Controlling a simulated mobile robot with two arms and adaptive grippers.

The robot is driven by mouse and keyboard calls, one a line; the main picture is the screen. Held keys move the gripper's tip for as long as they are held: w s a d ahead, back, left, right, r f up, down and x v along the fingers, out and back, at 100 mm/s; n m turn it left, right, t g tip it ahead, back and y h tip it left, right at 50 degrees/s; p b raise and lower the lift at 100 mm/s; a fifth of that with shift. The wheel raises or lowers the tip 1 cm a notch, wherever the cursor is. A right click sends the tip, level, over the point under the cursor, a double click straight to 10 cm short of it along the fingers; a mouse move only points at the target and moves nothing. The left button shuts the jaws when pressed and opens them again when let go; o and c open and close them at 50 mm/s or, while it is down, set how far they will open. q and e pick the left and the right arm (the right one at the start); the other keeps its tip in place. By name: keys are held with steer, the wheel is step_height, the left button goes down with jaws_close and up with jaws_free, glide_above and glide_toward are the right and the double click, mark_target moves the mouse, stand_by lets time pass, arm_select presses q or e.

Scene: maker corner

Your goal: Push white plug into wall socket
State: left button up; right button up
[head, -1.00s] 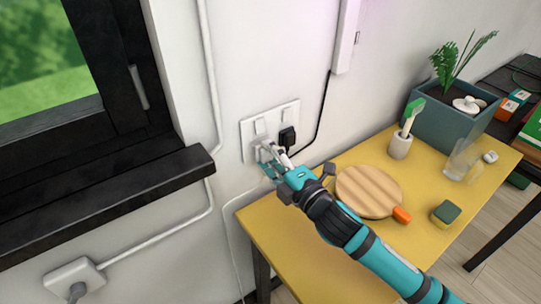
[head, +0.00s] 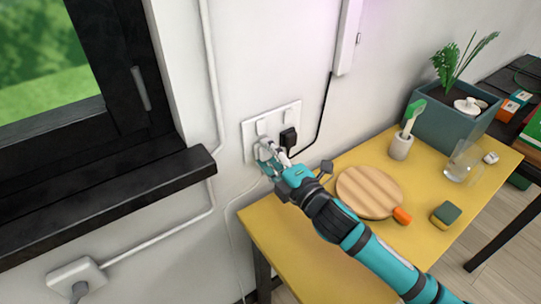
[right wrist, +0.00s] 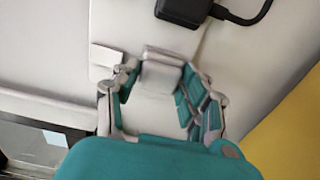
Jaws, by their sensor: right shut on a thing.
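The wall socket (head: 286,110) is a white double plate above the yellow table, with a black plug (head: 289,138) in its right half. My right gripper (head: 267,155) is at the lower left of this plate. In the right wrist view my right gripper (right wrist: 158,90) is shut on the white plug (right wrist: 160,76), with its fingers on both sides. The white plug is against or very close to the plate; I cannot tell how deep its pins sit, as the contact is hidden. My left gripper is not in view.
The black plug (right wrist: 184,9) and its cord are close beside the gripper. The yellow table (head: 283,235) holds a round wooden board (head: 368,190), a sponge (head: 446,214), a brush cup (head: 400,146), a glass (head: 457,168) and a planter (head: 440,125). A dark window sill (head: 110,200) juts out at left.

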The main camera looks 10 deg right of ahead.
steer(key=o, duration=1.1)
steer(key=shift+o, duration=0.2)
steer(key=shift+s+d+f, duration=0.1)
steer(key=shift+s+d, duration=0.05)
steer(key=shift+s, duration=0.2)
steer(key=v, duration=1.1)
